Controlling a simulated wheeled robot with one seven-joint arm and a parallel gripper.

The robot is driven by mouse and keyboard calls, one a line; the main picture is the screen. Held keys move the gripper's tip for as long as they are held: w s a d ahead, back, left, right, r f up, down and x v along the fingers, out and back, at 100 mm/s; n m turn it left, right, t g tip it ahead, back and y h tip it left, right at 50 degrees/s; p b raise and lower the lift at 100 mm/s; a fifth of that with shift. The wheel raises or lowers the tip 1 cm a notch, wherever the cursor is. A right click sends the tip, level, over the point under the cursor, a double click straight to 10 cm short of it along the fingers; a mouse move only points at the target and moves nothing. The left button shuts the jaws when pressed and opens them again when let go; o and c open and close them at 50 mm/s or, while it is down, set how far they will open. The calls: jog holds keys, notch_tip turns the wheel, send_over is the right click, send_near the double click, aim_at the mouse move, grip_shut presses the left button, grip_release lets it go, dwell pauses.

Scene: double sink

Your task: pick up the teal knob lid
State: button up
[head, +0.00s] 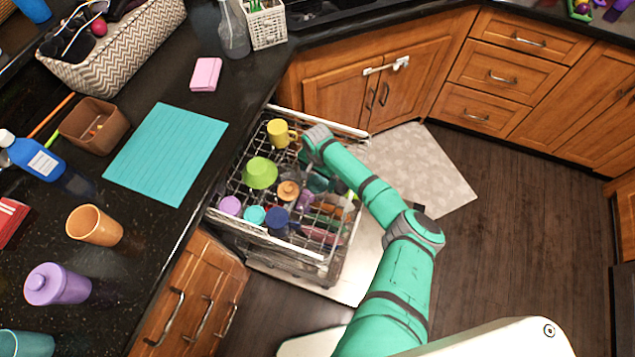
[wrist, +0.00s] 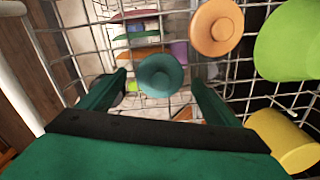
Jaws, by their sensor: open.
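The teal knob lid (wrist: 161,76) is round with a raised knob in its middle. In the wrist view it shows between the two fingers of my gripper (wrist: 159,80), which are open with a gap on each side of it. Its height relative to the fingertips is hard to tell. In the head view the teal lid (head: 317,183) shows partly in the dishwasher rack, just below my wrist. My arm hides some of that area, and the fingers are hard to make out there.
The wire dishwasher rack (head: 214,214) surrounds the lid. An orange knob lid (wrist: 215,27), a lime green bowl (wrist: 291,40) and a yellow mug (wrist: 284,139) stand close on the right in the wrist view. A dark blue cup (head: 277,219) and several colourful items crowd the rack.

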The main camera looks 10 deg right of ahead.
jog(key=c, duration=1.1)
jog(key=shift+c, duration=0.2)
jog(key=shift+r, duration=0.1)
